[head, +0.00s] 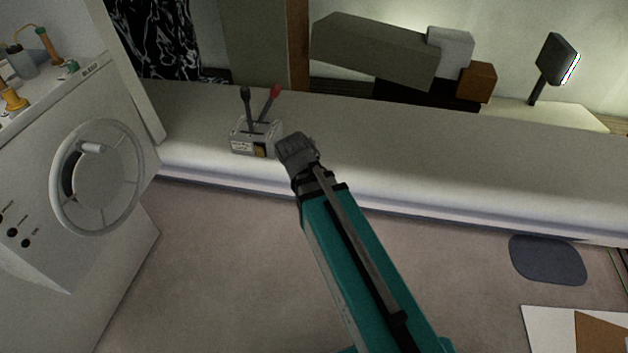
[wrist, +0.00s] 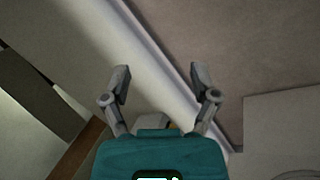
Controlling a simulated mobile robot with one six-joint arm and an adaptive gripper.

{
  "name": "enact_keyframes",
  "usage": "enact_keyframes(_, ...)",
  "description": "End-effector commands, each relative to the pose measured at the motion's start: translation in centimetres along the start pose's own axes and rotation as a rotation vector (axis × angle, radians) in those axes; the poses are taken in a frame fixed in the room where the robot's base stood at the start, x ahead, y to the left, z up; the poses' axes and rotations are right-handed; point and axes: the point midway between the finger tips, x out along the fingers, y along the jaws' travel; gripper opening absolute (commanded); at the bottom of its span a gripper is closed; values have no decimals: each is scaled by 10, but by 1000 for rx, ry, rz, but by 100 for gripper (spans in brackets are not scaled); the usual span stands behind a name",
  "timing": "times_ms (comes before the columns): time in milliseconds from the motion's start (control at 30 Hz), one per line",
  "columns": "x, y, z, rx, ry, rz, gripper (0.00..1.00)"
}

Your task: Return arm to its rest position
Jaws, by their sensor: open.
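My teal arm reaches up from the bottom of the head view, and its dark grey end, my gripper (head: 297,150), is over the front edge of the long pale bench (head: 400,145). It is just right of a lever box (head: 256,138) with a black lever and a red-tipped lever. I cannot tell from this view whether they touch. In the wrist view my gripper (wrist: 160,82) has its two fingers spread wide with nothing between them. Part of a grey and yellow object shows low behind the fingers there, mostly hidden by the teal wrist.
A white panel (head: 100,190) with a round wheel stands at left, with bottles and fittings on top. Grey blocks (head: 375,48), an orange-brown block (head: 477,82) and a dark screen on a stand (head: 557,60) sit at the back. A dark mat (head: 547,260) lies on the open floor.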

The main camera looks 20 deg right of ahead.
Motion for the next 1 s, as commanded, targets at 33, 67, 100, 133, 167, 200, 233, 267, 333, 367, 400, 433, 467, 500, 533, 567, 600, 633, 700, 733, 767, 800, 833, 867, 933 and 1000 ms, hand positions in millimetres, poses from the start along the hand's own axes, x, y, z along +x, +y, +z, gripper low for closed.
enact_keyframes(33, 0, 0, 0, 1, 0, -1, 77)
enact_keyframes(67, -1, 0, 1, 5, -1, -3, 77)
enact_keyframes(100, -3, 0, 2, 12, -1, -9, 77)
enact_keyframes(133, -4, 1, 2, 20, -3, -16, 77)
enact_keyframes(167, -6, 1, 4, 30, -4, -24, 77)
enact_keyframes(200, -9, 1, 6, 50, -7, -37, 77)
enact_keyframes(233, -11, 2, 8, 67, -9, -50, 77)
enact_keyframes(267, -14, 2, 10, 86, -12, -64, 77)
enact_keyframes(333, -22, 2, 15, 140, -19, -104, 77)
enact_keyframes(367, -25, 2, 17, 165, -24, -125, 77)
enact_keyframes(400, -30, 2, 21, 202, -30, -152, 77)
enact_keyframes(433, -34, 2, 23, 230, -35, -172, 77)
enact_keyframes(467, -38, 1, 26, 257, -41, -194, 77)
enact_keyframes(500, -43, 0, 29, 293, -49, -222, 77)
enact_keyframes(533, -47, 0, 31, 319, -55, -241, 77)
enact_keyframes(567, -50, 0, 33, 343, -60, -261, 77)
enact_keyframes(600, -54, -1, 35, 374, -68, -285, 77)
enact_keyframes(633, -56, -1, 37, 394, -74, -300, 77)
enact_keyframes(700, -60, -1, 40, 430, -83, -329, 77)
enact_keyframes(733, -62, -2, 41, 442, -87, -339, 77)
enact_keyframes(767, -62, -2, 42, 451, -89, -347, 77)
enact_keyframes(800, -63, -2, 42, 460, -92, -354, 77)
enact_keyframes(833, -63, -3, 42, 465, -94, -357, 77)
enact_keyframes(867, -63, -3, 43, 468, -95, -359, 77)
enact_keyframes(933, -62, -3, 42, 469, -96, -360, 77)
enact_keyframes(1000, -62, -4, 42, 468, -95, -360, 77)
